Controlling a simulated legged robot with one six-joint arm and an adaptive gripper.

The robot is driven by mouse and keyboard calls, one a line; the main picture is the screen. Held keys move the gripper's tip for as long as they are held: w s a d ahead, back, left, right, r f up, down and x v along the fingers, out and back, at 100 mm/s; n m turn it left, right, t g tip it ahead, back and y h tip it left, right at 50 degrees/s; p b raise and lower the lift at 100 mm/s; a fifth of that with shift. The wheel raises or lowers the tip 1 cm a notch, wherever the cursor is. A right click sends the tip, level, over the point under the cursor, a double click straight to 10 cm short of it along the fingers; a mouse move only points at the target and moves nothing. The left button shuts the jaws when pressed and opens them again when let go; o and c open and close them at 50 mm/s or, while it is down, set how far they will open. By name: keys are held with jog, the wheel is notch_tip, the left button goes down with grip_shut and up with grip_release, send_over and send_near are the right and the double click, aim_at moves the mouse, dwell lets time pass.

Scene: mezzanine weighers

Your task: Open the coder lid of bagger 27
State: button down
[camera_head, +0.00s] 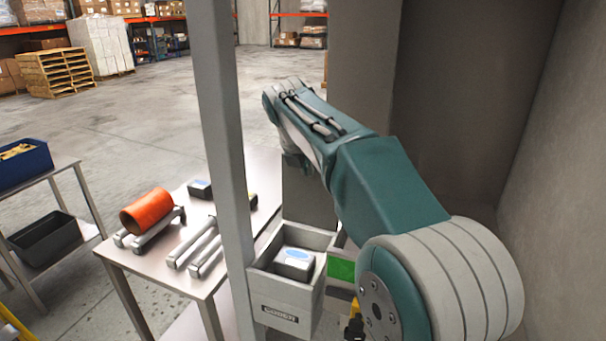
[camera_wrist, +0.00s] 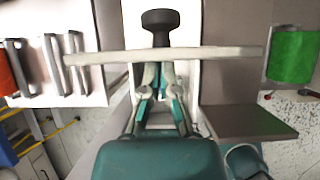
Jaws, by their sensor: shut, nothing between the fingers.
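In the head view a grey open-topped box labelled CODER (camera_head: 279,312) is fixed beside the upright post (camera_head: 222,150). In the wrist view my gripper (camera_wrist: 158,72) is shut and empty. A long pale bar (camera_wrist: 215,53) crosses at its fingertips; I cannot tell whether they touch. A dark knob (camera_wrist: 160,20) stands just beyond the bar, in front of a white surface. My arm hides the gripper in the head view.
A steel table (camera_head: 175,278) at left holds an orange roll (camera_head: 147,211) on rails. A green roll (camera_wrist: 292,55) and a brown flat plate (camera_wrist: 250,122) are right of my gripper. Blue bin (camera_head: 24,163) stands far left. Walls close in at right; open floor lies behind.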

jog(key=shift+w, duration=0.45)
dwell(0.3)
